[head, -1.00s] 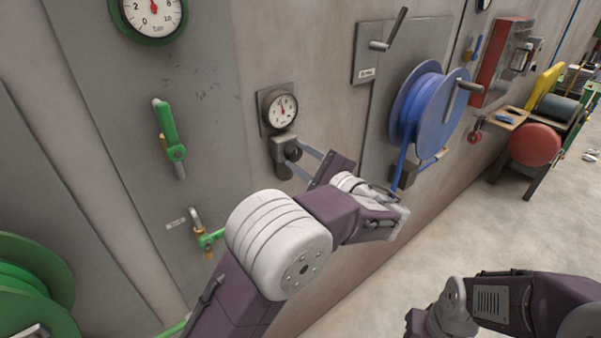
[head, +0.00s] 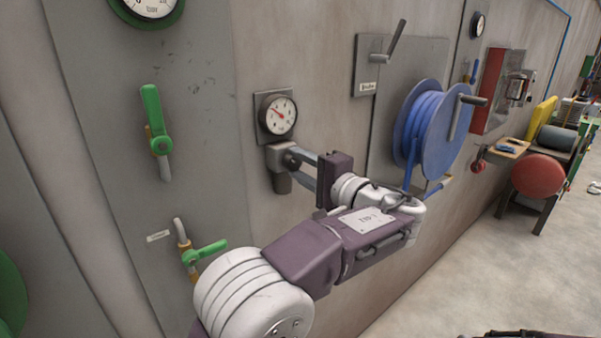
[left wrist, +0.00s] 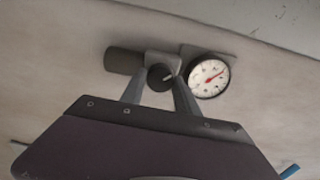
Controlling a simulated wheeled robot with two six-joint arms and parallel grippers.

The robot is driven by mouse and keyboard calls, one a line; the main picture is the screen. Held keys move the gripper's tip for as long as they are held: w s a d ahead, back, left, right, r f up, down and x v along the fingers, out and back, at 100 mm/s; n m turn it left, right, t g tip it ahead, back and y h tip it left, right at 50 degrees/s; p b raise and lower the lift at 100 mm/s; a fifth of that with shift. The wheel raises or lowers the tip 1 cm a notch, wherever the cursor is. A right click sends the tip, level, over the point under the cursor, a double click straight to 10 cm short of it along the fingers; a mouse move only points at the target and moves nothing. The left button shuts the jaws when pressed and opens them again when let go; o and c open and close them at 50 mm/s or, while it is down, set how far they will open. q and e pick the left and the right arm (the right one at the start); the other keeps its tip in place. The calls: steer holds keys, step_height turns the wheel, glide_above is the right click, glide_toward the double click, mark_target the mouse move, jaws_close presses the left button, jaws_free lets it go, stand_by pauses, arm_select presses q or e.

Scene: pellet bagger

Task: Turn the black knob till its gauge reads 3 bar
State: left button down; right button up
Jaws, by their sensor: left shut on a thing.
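The black knob (head: 290,160) sits on the front of a grey regulator body (head: 281,156) on the wall. It also shows in the left wrist view (left wrist: 159,78), with a pale mark on its face. My left gripper (head: 294,163) is shut on the knob, one finger on each side of it. A small round white gauge (head: 279,116) with a dark rim is just above the regulator. Its red needle points to the upper left in the head view; the numbers are too small to read. The gauge also shows in the left wrist view (left wrist: 210,77). My right gripper is out of view.
Green-handled valves (head: 157,130) are on the grey panel to the left. A blue hose reel (head: 432,130) and a lever plate (head: 376,66) are on the wall to the right. A larger green-rimmed gauge (head: 150,8) is cut off at the top.

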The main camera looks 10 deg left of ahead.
arm_select(q)
steer(key=shift+f, duration=0.1)
stand_by(0.4)
steer(key=c, duration=0.9)
jaws_free()
steer(key=shift+s, duration=0.2)
steer(key=v, duration=0.9)
steer(key=shift+b, duration=0.45)
